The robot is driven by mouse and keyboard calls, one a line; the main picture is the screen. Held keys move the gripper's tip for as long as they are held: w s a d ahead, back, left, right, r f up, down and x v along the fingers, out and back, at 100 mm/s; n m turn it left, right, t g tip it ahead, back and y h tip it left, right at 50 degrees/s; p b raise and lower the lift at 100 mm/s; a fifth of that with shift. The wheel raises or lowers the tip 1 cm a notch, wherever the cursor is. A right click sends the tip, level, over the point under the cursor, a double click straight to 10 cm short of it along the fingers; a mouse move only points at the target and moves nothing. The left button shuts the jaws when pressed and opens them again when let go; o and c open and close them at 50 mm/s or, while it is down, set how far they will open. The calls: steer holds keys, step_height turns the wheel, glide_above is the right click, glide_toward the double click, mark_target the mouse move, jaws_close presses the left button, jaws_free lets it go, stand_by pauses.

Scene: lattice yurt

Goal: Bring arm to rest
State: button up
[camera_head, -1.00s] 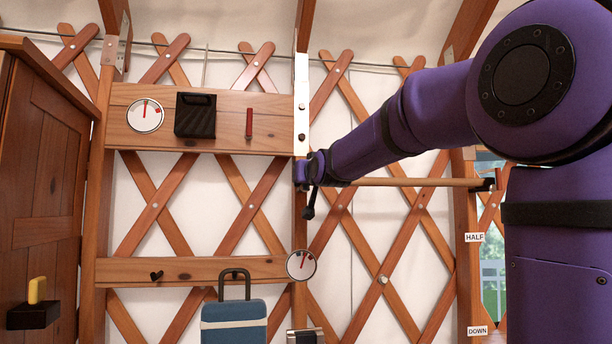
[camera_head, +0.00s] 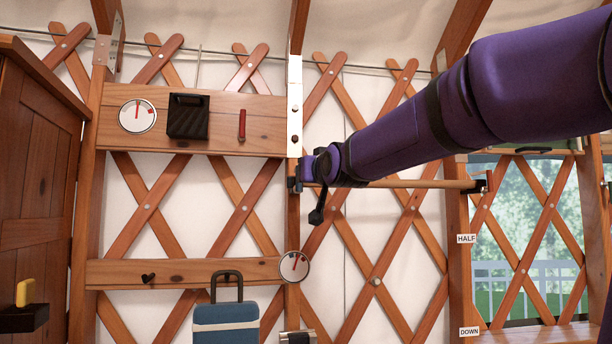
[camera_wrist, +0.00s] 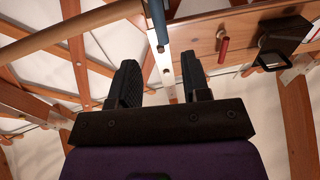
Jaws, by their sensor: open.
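My purple arm reaches in from the right in the head view, and my gripper (camera_head: 297,182) is at its far end, in front of the wooden wall post. In the wrist view my gripper (camera_wrist: 161,80) shows two black fingers spread apart with nothing held between them. A thin blue-grey bar (camera_wrist: 157,22) and the pale metal strip on the post (camera_wrist: 164,68) show beyond the gap. A wooden rod (camera_head: 410,183) runs right from near my gripper; I cannot tell whether they touch.
The upper board holds a dial (camera_head: 137,116), a black box (camera_head: 188,116) and a red handle (camera_head: 242,125). A second dial (camera_head: 294,266) is on the lower board, above a blue suitcase (camera_head: 226,325). A wooden cabinet (camera_head: 35,170) stands left; a window (camera_head: 525,240) is at right.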

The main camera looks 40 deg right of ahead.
steer(key=shift+s+a, duration=0.15)
steer(key=shift+s, duration=0.45)
steer(key=s+a+f+n+g+y, duration=0.1)
steer(key=s+a+f+g, duration=0.3)
steer(key=s+f, duration=0.4)
steer(key=s+a+f+n+g+y, duration=0.1)
steer(key=s+a+f+g, duration=0.3)
steer(key=s+f, duration=0.4)
steer(key=s+a+f+n+g+y, duration=0.1)
steer(key=s+a+f+g+y, duration=0.2)
steer(key=s+f, duration=0.5)
step_height(320, 180, down, 7)
steer(key=shift+a+r+n+g, duration=0.1)
steer(key=shift+a+n+g, duration=0.2)
steer(key=shift+a+g, duration=0.6)
steer(key=shift+a, duration=0.15)
